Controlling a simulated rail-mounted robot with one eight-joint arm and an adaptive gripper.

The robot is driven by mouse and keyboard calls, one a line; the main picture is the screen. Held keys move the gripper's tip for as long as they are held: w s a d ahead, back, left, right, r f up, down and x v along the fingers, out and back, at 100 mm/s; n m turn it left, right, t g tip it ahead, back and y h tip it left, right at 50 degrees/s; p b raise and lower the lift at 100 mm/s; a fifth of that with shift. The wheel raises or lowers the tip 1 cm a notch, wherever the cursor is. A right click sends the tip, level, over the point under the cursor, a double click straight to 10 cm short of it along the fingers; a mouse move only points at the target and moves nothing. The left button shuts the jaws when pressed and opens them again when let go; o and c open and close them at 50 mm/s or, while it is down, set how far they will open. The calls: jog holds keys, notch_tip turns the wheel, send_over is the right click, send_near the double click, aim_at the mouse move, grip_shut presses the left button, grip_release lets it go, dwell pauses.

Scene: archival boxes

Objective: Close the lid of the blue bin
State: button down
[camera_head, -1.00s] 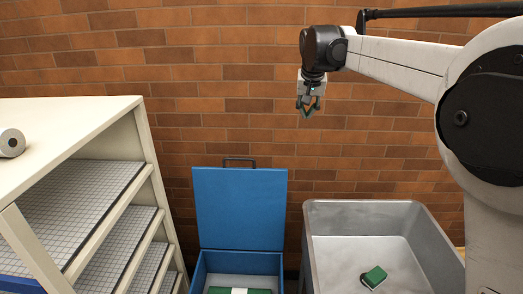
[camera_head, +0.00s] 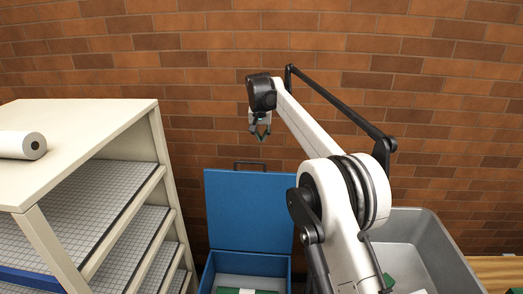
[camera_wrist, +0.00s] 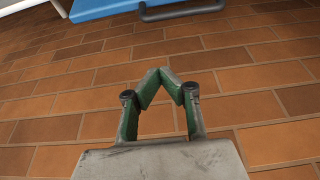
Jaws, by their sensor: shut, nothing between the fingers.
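The blue bin (camera_head: 207,275) stands on the floor against the brick wall, and its lower part is cut off by the frame. Its blue lid (camera_head: 247,208) is open and stands upright at the back, with a dark handle (camera_head: 249,164) on its top edge. In the wrist view the lid edge (camera_wrist: 100,8) and the handle (camera_wrist: 182,10) show at the top. My gripper (camera_head: 261,139) is above the lid's top edge, apart from it. Its fingertips meet in the wrist view (camera_wrist: 165,76), with nothing between them.
A cream shelf unit (camera_head: 85,172) with a white roll (camera_head: 22,145) on top stands at left. A grey tub (camera_head: 425,245) is at right, partly hidden by my arm. Something green and white (camera_head: 245,291) lies in the bin.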

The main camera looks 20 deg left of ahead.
notch_tip(320, 180, down, 9)
jog(key=p, duration=0.2)
jog(key=shift+s, duration=0.3)
dwell(0.8)
jog(key=shift+s+d, duration=0.1)
jog(key=shift+d, duration=0.1)
